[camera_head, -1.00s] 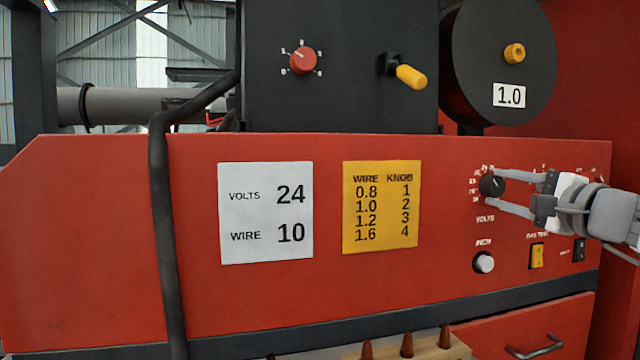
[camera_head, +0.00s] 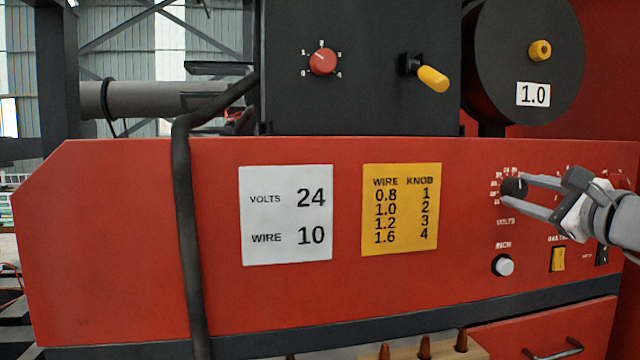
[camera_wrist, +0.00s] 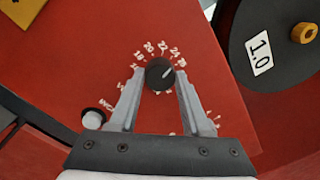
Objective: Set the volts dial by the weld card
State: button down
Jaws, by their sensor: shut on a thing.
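The white weld card (camera_head: 286,221) on the red panel reads VOLTS 24, WIRE 10. The black volts dial (camera_head: 513,188) is at the panel's right, above the word VOLTS; it also shows in the wrist view (camera_wrist: 159,75). My gripper (camera_head: 520,189) is shut on the dial, one finger on each side; the wrist view shows the fingertips (camera_wrist: 160,82) against it. In the wrist view the dial's white mark points to the upper right, near 24 and 26; the exact mark is hard to tell. Lower scale numbers are partly hidden by the fingers.
A yellow wire-knob chart (camera_head: 400,230) is beside the card. A red knob (camera_head: 323,61) and yellow lever (camera_head: 432,78) are on the dark box above. A white button (camera_head: 504,265) and yellow switch (camera_head: 558,259) sit below the dial. A black cable (camera_head: 187,220) crosses the panel's left.

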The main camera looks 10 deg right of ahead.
jog(key=shift+c, duration=1.8)
grip_release()
jog(key=shift+s, duration=0.1)
